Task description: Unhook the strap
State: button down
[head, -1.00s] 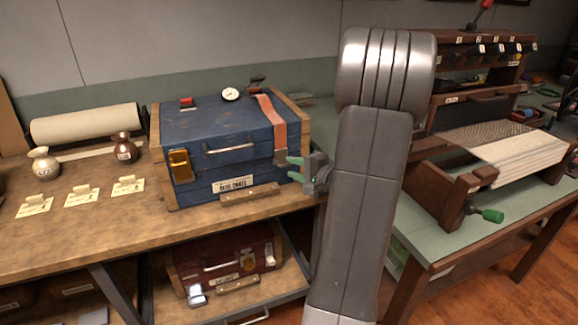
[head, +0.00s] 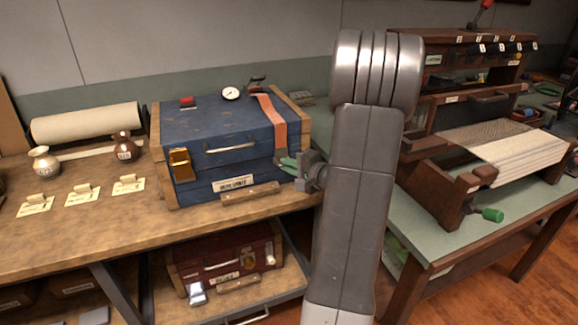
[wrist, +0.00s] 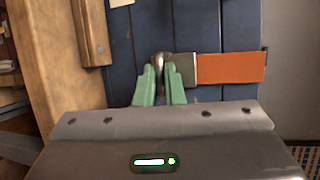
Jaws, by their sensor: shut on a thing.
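The strap (head: 271,116) is an orange-red band on the right part of a blue chest (head: 222,129). It runs over the lid and down the front, ending in a grey metal piece. In the wrist view the strap (wrist: 231,67) lies flat against the blue planks, its metal end piece at the green fingers. My gripper (head: 283,164) is at the chest's front, shut on the strap's end. In the wrist view my gripper (wrist: 160,72) has its fingertips around a small metal part beside that end piece. The fingers partly hide the hold and whatever hook lies there.
The chest stands on a wooden bench (head: 120,222), with a gold latch (head: 181,164) at its left front. A wooden block (head: 250,194) sits low before it. A dark red case (head: 229,256) is on the shelf below. A green-topped table (head: 424,224) stands right.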

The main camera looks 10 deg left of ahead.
jog(key=shift+r, duration=0.1)
jog(key=s+d+r+m+g+h+p, duration=0.1)
jog(key=s+d+r+g+h+p, duration=0.1)
jog(key=r+p, duration=0.5)
jog(key=s+d+r+m+g+h+p, duration=0.1)
jog(key=s+d+r+g+h+p, duration=0.1)
jog(key=r+p, duration=0.5)
jog(key=s+p, duration=0.1)
jog(key=p, duration=0.2)
jog(key=shift+s+r+g+h+p, duration=0.15)
jog(key=shift+s+g+h+p, duration=0.05)
jog(key=shift+g+h+p, duration=0.1)
jog(key=shift+a, duration=0.1)
dwell(0.5)
